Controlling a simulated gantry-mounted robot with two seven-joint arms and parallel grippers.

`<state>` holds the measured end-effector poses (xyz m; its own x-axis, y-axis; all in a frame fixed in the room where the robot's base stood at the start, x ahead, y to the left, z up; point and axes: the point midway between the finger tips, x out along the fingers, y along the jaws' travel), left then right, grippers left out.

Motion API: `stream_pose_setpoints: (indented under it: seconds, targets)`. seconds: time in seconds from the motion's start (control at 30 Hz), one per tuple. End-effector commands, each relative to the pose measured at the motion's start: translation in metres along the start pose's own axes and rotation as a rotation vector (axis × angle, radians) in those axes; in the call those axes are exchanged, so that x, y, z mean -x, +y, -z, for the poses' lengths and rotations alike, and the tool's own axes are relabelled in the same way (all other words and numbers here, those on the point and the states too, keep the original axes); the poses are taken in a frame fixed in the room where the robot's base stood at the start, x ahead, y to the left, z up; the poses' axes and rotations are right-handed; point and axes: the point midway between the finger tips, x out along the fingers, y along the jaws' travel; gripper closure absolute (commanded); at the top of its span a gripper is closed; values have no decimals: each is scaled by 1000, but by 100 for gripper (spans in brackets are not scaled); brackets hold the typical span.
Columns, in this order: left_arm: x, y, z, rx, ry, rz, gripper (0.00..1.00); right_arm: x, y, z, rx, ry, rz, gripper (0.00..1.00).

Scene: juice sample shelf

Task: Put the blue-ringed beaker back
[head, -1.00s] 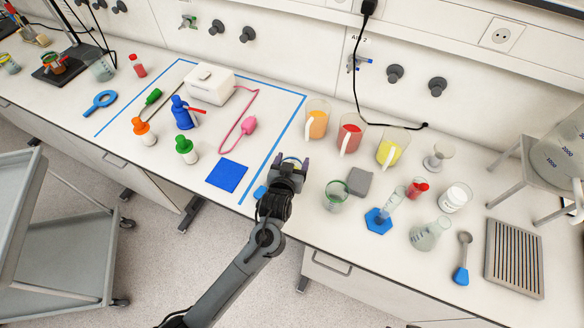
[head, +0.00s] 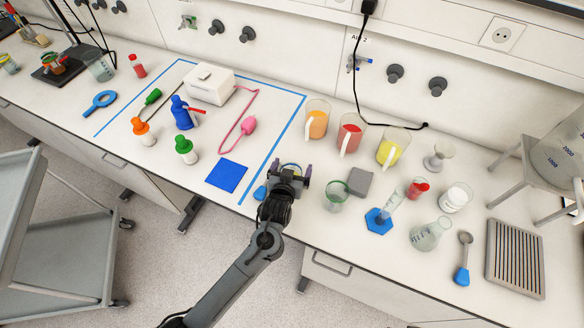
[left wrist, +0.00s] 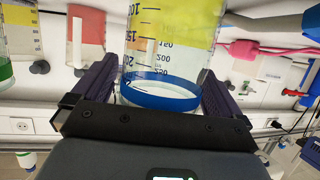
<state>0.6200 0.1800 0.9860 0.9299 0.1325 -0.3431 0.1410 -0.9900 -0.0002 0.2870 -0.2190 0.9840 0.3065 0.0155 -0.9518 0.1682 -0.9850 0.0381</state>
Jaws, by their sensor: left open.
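The blue-ringed beaker (left wrist: 160,92) stands on the bench between the fingers of my left gripper (head: 290,180). In the left wrist view it appears upside down, with its blue ring nearest the palm. The left gripper (left wrist: 158,95) is open, with one dark finger on each side of the beaker. In the head view the gripper hides most of the beaker, just right of the blue tape line. My right gripper is not in view.
Orange (head: 316,122), red (head: 350,135) and yellow (head: 391,151) pitchers stand behind. A green-ringed beaker (head: 336,196) and a grey block (head: 360,182) are close on the right. A blue square (head: 227,176) lies inside the blue tape frame on the left.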

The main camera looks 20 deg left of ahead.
Motion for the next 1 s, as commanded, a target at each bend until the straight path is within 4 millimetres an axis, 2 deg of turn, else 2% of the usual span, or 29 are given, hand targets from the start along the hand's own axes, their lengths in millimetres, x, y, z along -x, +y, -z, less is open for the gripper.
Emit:
stream_pose_setpoints:
  seconds: [0.17,0.27,0.7,1.0]
  targets:
    - [1,0,4,0,1,0,0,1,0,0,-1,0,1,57]
    - [9,0,3,1,0,0,0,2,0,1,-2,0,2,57]
    - [84,0,3,0,-1,-1,0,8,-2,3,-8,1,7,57]
    - [117,0,3,0,0,1,0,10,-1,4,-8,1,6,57]
